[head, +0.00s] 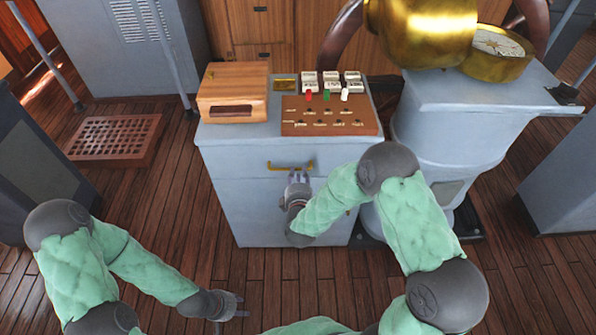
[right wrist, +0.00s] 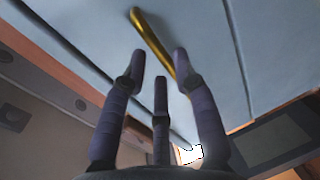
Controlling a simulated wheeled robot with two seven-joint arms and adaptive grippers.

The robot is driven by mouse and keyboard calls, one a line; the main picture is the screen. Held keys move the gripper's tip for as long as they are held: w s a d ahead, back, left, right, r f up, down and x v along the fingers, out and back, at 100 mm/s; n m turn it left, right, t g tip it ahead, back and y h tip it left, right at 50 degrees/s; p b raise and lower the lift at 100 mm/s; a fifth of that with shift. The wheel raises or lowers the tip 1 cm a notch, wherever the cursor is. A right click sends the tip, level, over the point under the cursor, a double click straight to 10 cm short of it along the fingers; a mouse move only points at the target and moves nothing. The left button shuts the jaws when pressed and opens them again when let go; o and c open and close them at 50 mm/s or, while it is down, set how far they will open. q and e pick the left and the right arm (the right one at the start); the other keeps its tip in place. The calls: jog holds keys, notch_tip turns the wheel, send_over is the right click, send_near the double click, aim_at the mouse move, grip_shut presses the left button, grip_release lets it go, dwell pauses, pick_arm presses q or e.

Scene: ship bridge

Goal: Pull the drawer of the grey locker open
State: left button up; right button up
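The grey locker (head: 225,190) stands in the middle of the head view, its drawer front flush with the body. A brass bar handle (head: 275,167) runs across the drawer front. My right gripper (head: 298,177) is just below the handle, near its right part. In the right wrist view its fingers are spread and empty. The brass handle (right wrist: 153,38) lies beyond the fingertips there, partly hidden by one finger. I cannot tell whether they touch. My left gripper (head: 238,305) is low over the floor, away from the locker, with its fingers apart.
A wooden box (head: 232,90) and a wooden switch panel (head: 330,122) sit on the locker top. A grey pedestal (head: 450,125) with brass instruments stands close on the right. A wooden floor grating (head: 115,138) lies at left. The planked floor before the locker is clear.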

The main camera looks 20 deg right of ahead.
aim_at(298, 169)
pick_arm(q)
jog(key=shift+f+b, duration=0.45)
jog(key=shift+f, duration=0.2)
pick_arm(e)
jog(key=shift+x, duration=1.8)
jog(key=shift+d, duration=0.1)
grip_shut()
pick_arm(q)
jog(key=r+p, duration=0.1)
jog(key=s+r+p, duration=0.1)
jog(key=r+p, duration=0.1)
jog(key=s+r+p, duration=0.1)
jog(key=shift+a+r+p, duration=0.3)
jog(key=shift+r+p, duration=0.05)
pick_arm(e)
jog(key=f+v, duration=0.2)
jog(key=v, duration=0.8)
jog(key=f+v, duration=0.2)
jog(key=v, duration=0.7)
jog(key=shift+v, duration=0.85)
jog(key=shift+f, duration=0.2)
grip_release()
